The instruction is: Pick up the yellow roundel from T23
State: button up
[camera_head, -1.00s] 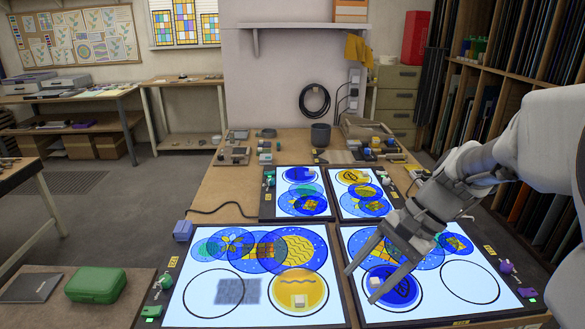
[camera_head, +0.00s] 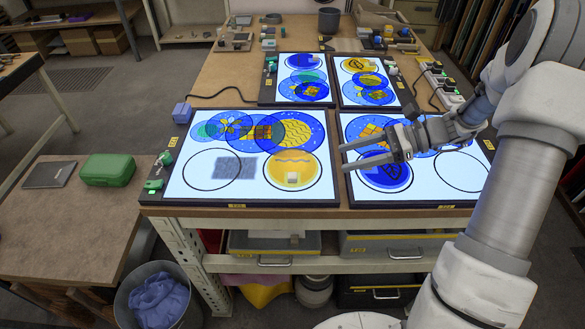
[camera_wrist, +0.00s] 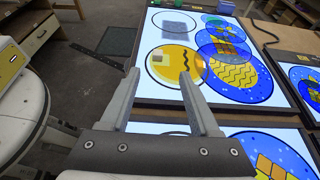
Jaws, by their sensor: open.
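A yellow roundel (camera_head: 272,174) lies at the lower right of the front-left light panel (camera_head: 195,200), inside a black ring, with a small white block (camera_head: 292,178) on it. It also shows in the wrist view (camera_wrist: 172,72), just beyond my fingertips. The panel labels are too small to read. My gripper (camera_head: 343,158) is open and empty. Its fingers point left, above the edge between the two front panels, to the right of the roundel. In the wrist view my gripper (camera_wrist: 159,75) has its fingers apart, with part of the roundel seen between them.
The front-right panel (camera_head: 425,195) has a blue roundel (camera_head: 385,172) under my fingers. Overlapping blue roundels (camera_head: 250,135) lie above the yellow one. Two more lit panels stand behind. A green case (camera_head: 108,170) is on a side table at left.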

send_near(294, 175)
jog(key=x, duration=0.3)
jog(key=shift+w+a+r+b, duration=0.2)
jog(key=shift+a+b, duration=0.1)
jog(key=shift+a, duration=0.15)
jog(key=x, duration=0.5)
jog(key=shift+s+f+b, duration=0.15)
jog(key=shift+f+b, duration=0.2)
jog(key=shift+b, duration=0.05)
grip_shut()
